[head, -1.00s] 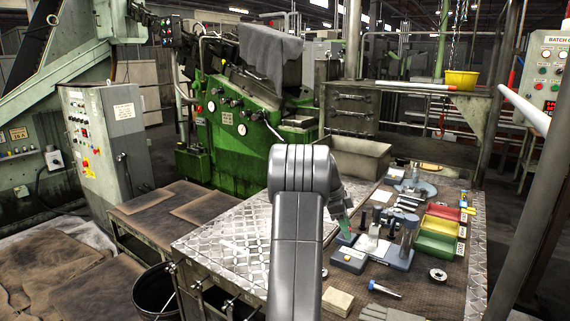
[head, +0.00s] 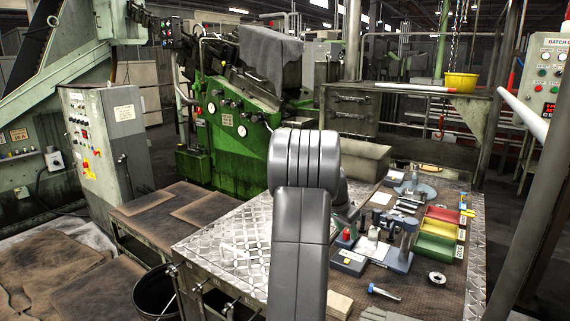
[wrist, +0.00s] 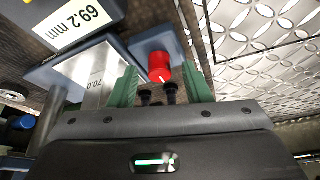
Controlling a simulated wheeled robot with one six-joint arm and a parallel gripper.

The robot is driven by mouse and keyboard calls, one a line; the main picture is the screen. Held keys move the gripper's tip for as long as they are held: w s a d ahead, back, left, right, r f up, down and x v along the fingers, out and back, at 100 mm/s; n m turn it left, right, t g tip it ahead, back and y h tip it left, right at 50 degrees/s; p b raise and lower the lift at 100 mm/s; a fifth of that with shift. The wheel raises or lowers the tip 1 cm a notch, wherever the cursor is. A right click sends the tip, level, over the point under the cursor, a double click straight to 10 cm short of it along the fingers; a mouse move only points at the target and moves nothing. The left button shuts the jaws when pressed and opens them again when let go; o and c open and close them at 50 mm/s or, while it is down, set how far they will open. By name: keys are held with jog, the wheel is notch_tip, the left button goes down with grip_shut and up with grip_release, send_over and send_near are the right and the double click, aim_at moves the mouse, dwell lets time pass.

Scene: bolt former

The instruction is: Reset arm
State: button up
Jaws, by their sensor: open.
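My arm rises in the middle of the head view and hides most of the wrist; no fingertips show there. In the wrist view my gripper (wrist: 160,78) has its two green fingers apart, with nothing held between them. A red knob (wrist: 160,66) on a small blue-grey block shows beyond the gap between the fingers. In the head view the red knob (head: 346,233) is on the bench just right of my arm. A pale block marked 70.0 (wrist: 97,80) is left of the fingers, near a display reading 69.2 mm (wrist: 80,18).
The bench (head: 225,240) has a bare metal plate at left. At right are a blue gauge stand (head: 404,245), red (head: 452,214), green (head: 434,247) and yellow bins, and a bolt (head: 383,292). A green machine (head: 235,150) stands behind.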

jog(key=shift+n, duration=0.5)
jog(key=shift+t, duration=0.3)
